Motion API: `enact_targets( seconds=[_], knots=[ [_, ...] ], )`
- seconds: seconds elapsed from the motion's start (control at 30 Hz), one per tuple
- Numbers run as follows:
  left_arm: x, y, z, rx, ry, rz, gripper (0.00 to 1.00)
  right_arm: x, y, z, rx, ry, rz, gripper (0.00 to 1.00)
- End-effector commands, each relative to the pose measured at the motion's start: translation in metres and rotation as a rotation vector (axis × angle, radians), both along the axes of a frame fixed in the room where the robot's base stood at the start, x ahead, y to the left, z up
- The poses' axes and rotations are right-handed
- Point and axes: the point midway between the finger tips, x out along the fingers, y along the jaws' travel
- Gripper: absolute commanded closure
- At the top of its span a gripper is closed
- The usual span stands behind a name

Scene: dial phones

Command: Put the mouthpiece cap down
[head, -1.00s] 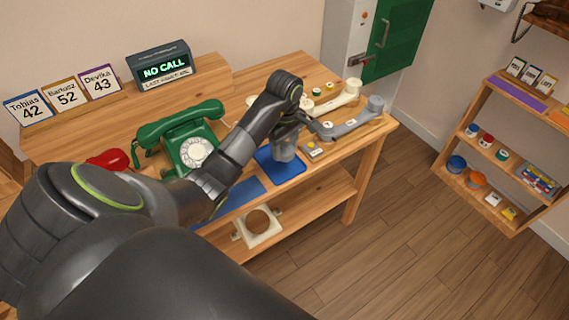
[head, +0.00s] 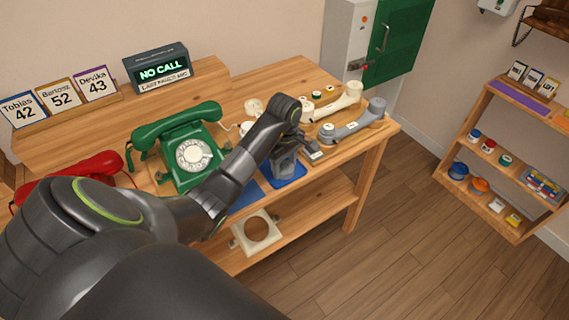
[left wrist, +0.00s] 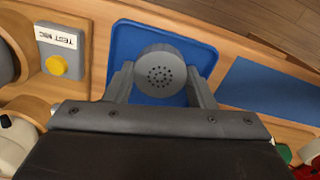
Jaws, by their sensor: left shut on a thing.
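My left gripper (left wrist: 161,86) is shut on the mouthpiece cap (left wrist: 160,72), a round grey piece with small dark holes in its face, with one finger on each side of it. The cap is over the blue square mat (left wrist: 124,40); I cannot tell whether it touches it. In the head view the left gripper (head: 286,163) is low over the same mat (head: 292,181) near the table's front edge, and the arm hides part of it. A grey handset (head: 354,122) lies to the right of it. My right gripper is in neither view.
A box labelled TEST MIC with a yellow button (left wrist: 56,65) stands beside the mat. A flat blue strip (left wrist: 268,86) lies on its other side. A green dial phone (head: 193,153), a red handset (head: 80,170) and a cream handset (head: 338,104) occupy the table (head: 245,78).

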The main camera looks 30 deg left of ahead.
Motion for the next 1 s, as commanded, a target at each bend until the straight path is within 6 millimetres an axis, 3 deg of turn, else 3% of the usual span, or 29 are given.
enact_targets(
  seconds=[0.03, 0.07, 0.2, 0.67, 0.83, 1.0],
  knots=[
    [0.0, 0.0, -0.004, 0.0, 0.0, 0.0, 0.71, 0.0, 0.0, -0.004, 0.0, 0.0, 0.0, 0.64],
    [0.0, 0.0, -0.001, 0.0, -0.001, 0.0, 0.47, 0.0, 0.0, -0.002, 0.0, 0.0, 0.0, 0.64],
    [0.0, 0.0, -0.001, 0.0, 0.0, 0.0, 0.29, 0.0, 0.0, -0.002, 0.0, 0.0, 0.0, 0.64],
    [0.0, 0.0, 0.004, 0.0, 0.0, 0.0, 0.29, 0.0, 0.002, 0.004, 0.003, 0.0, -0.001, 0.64],
    [0.001, 0.001, 0.026, 0.002, -0.005, -0.001, 0.29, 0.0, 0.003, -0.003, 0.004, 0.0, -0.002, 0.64],
    [0.0, 0.0, 0.051, 0.0, -0.001, 0.0, 0.29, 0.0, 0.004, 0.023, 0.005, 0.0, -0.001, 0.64]
  ],
)
